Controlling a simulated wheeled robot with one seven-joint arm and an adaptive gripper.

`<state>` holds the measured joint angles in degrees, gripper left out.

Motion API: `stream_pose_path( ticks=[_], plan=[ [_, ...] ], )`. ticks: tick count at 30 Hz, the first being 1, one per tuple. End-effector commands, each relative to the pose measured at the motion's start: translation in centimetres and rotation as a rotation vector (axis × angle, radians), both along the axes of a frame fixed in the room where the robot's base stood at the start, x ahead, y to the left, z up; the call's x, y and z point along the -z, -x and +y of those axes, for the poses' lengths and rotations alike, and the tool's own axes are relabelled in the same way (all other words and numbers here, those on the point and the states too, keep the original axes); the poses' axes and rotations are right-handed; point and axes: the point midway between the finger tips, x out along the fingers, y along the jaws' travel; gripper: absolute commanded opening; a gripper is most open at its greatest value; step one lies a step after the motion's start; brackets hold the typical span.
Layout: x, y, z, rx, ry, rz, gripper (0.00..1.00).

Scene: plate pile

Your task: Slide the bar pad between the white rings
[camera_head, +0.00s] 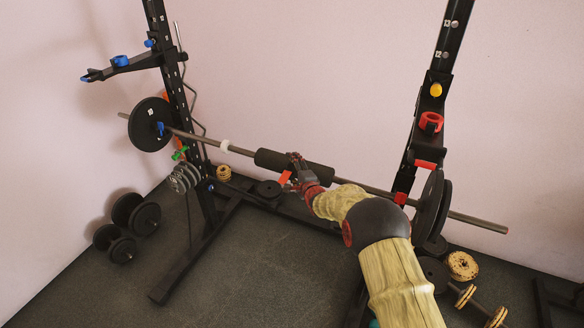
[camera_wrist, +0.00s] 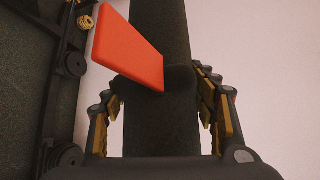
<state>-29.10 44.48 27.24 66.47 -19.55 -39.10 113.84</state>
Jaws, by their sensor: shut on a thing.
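The bar pad (camera_head: 270,159) is a thick black sleeve around the steel barbell (camera_head: 390,195). One white ring (camera_head: 224,146) sits on the bar left of the pad, with bare bar between them. A pale band (camera_head: 340,181) at the pad's right end looks like the second ring, partly hidden by my arm. My gripper (camera_head: 296,162) is shut on the pad, right of its middle. In the wrist view the pad (camera_wrist: 160,125) runs up between my fingers (camera_wrist: 155,82), one set on each side. A flat orange-red piece (camera_wrist: 130,48) covers part of it.
The bar spans two black rack uprights, the left (camera_head: 182,95) and the right (camera_head: 428,110). Black plates hang at the left end (camera_head: 150,124) and right end (camera_head: 430,208). Dumbbells (camera_head: 136,214) lie at the floor's left. The middle floor (camera_head: 265,265) is clear.

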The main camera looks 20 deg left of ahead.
Motion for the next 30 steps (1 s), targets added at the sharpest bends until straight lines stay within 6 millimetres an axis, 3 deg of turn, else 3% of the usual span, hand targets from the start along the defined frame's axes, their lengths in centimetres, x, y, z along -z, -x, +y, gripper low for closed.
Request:
stream_pose_path(
  ticks=[6, 10, 14, 21, 25, 30],
  plan=[
    [0.2, 0.0, 0.0, -0.001, 0.002, 0.002, 0.12],
    [0.3, 0.0, 0.6, -0.002, 0.002, 0.002, 0.12],
    [0.4, -0.2, 3.3, -0.003, 0.001, -0.002, 0.12],
    [0.6, -0.8, 10.0, -0.002, 0.002, -0.002, 0.12],
    [0.5, -1.0, 12.2, -0.002, 0.002, 0.000, 0.12],
    [0.3, -1.0, 12.9, 0.000, 0.003, 0.002, 0.12]
  ],
)
